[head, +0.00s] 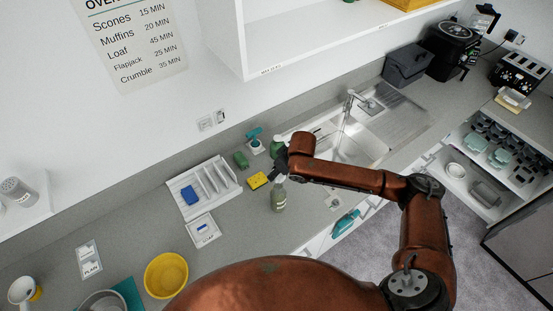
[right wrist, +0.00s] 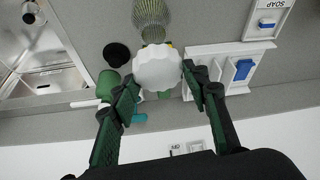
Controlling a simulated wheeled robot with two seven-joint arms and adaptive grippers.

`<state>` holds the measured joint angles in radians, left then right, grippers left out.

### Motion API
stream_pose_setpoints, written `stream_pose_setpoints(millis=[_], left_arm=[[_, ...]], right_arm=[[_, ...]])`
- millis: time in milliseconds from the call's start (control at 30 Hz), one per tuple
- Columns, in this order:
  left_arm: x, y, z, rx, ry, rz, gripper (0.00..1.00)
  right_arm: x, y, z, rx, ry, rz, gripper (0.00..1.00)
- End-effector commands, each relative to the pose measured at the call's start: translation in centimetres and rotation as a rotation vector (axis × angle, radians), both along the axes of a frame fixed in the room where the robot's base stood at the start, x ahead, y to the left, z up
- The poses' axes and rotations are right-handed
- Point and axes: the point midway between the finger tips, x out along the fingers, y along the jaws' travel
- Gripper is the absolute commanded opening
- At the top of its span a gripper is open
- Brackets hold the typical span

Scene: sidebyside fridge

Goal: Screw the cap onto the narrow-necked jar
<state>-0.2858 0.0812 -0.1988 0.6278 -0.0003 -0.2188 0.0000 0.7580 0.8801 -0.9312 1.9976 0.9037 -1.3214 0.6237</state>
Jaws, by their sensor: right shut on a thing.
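My right gripper (head: 279,168) is above the counter beside the sink. In the right wrist view my right gripper (right wrist: 158,88) is shut on a white, lobed cap (right wrist: 160,66), held between its green-padded fingertips. The jar also shows in the right wrist view (right wrist: 150,16), beyond the cap and partly cut off by the top edge. I cannot tell the gap between cap and jar. My left gripper is not in view.
A yellow sponge (head: 257,180), a green container (head: 240,160) and a white rack (head: 226,183) stand left of the jar. A soap tray (head: 203,229) lies in front of the rack. The sink (head: 357,149) is at right. A yellow bowl (head: 166,275) sits at front left.

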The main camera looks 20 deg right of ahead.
Motion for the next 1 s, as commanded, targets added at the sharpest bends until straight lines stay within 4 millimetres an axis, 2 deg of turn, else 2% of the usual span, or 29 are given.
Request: stream_pose_setpoints(millis=[300, 400, 667, 800, 1000], left_arm=[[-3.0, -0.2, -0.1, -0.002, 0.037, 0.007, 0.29], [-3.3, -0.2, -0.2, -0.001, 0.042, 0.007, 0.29], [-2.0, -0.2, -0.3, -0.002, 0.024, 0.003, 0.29], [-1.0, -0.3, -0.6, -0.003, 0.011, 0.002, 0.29], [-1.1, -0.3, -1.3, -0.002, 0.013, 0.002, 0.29]], right_arm=[[0.1, 0.0, -0.1, 0.000, -0.001, 0.005, 0.29], [0.0, 0.0, 0.0, 0.000, -0.001, 0.004, 0.29], [-0.1, 0.0, -0.8, -0.001, -0.001, -0.005, 0.29], [-0.1, 0.0, -1.9, 0.000, -0.001, -0.004, 0.29], [-0.1, 0.0, -3.8, 0.000, -0.001, -0.006, 0.29]])
